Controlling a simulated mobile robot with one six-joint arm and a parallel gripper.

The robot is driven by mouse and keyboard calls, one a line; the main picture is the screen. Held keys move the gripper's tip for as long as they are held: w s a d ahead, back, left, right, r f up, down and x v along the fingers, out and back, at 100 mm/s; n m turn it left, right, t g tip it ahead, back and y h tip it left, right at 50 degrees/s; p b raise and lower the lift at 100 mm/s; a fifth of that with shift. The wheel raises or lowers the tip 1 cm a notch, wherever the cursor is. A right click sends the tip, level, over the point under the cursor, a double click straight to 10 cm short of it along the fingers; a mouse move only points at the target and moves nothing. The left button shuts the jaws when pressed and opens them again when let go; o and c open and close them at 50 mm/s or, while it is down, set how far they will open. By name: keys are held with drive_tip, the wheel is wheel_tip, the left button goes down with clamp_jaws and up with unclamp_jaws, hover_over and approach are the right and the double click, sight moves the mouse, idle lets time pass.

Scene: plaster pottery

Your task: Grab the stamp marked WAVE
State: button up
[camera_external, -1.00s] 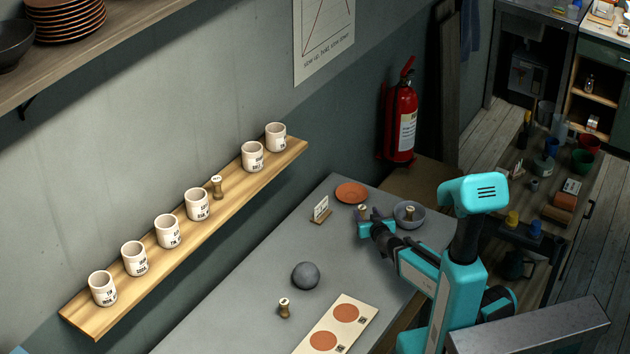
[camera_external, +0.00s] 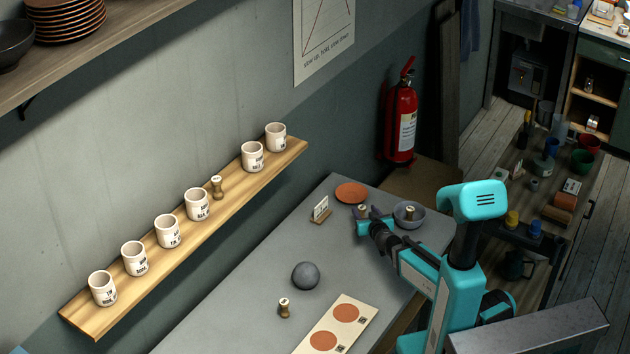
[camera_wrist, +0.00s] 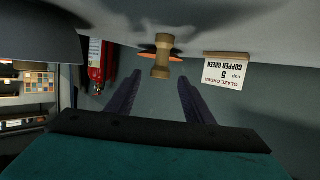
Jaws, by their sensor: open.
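Several small wooden stamps are in the outside view, and their marks are too small to read, so I cannot tell which says WAVE. One stamp (camera_external: 362,211) stands on the table just beyond my gripper (camera_external: 374,227). Another stamp (camera_external: 409,213) is at the grey bowl, one (camera_external: 284,308) stands on the near table, and one (camera_external: 217,187) is on the wall shelf. In the wrist view, which is upside down, my gripper (camera_wrist: 160,77) is open and empty. A stamp (camera_wrist: 161,58) is ahead of the fingertips, roughly centred between them; its marked face is not visible.
A grey bowl (camera_external: 397,221) is close to the right of my gripper. A terracotta plate (camera_external: 352,192) lies behind the nearest stamp. A card reading COPPER GREEN (camera_wrist: 225,74) stands beside it.

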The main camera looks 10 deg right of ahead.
sight(363, 209)
drive_tip(key=shift+p+x, duration=0.6)
drive_tip(key=shift+x, duration=1.5)
drive_tip(key=c, duration=1.1)
